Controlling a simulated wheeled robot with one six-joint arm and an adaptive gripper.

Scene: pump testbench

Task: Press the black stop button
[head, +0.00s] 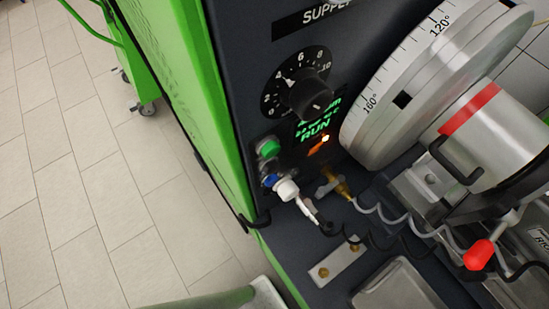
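The dark control panel (235,60) of the pump testbench fills the middle of the head view, inside a bright green frame. A round green button (269,148) sits low on its left side. Just below it the panel is dark and crowded, and I cannot make out a separate black stop button there. My gripper is not in view.
A black dial knob (311,96) sits above the display. A white-ended fitting with blue (286,189) sticks out below the green button. A large graduated wheel (420,75), cables and a red-tipped lever (479,254) crowd the right. Tiled floor (80,190) is open at left.

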